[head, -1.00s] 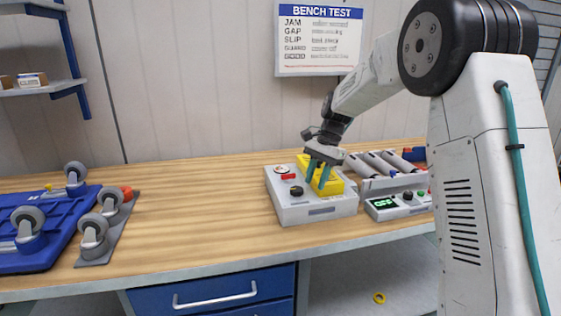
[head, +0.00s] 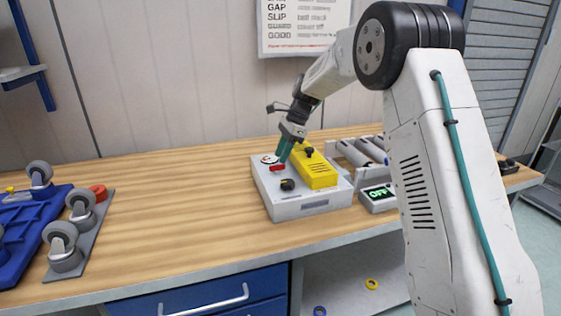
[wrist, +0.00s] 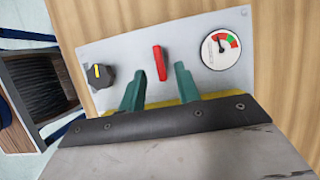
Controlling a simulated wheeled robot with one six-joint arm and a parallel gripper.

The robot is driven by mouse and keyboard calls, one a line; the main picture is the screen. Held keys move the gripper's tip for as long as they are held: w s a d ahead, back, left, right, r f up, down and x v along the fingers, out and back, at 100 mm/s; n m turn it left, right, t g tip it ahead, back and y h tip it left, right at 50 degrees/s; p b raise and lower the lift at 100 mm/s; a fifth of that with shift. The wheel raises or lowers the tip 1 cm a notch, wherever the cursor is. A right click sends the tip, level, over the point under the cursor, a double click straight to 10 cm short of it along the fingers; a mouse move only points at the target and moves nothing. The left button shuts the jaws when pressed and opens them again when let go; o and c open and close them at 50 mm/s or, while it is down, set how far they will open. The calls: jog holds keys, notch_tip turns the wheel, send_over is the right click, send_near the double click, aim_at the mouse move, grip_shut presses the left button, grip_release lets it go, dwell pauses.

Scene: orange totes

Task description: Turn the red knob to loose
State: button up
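The red knob (head: 278,168) is a small bar on the top face of a light grey box (head: 300,207). In the wrist view the red knob (wrist: 160,62) stands upright in the picture, between a black dial and a gauge. My gripper (head: 282,158) is just above and behind the knob, its teal fingers pointing down. In the wrist view the gripper (wrist: 160,72) is open, its two fingertips apart with the knob showing between them. I cannot tell whether either finger touches the knob. Any tight or loose marking is not legible.
A black dial (head: 288,184) and a round gauge (head: 269,159) share the box top. A yellow block (head: 317,173) with a black knob sits beside my fingers. A green display (head: 379,193) and rollers (head: 365,150) stand right. The left bench is clear up to the casters (head: 62,243).

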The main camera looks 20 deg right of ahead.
aim_at(278, 165)
jog(key=shift+x, duration=1.75)
jog(key=shift+d, duration=0.1)
jog(key=shift+c, duration=0.3)
grip_shut()
jog(key=shift+d, duration=0.15)
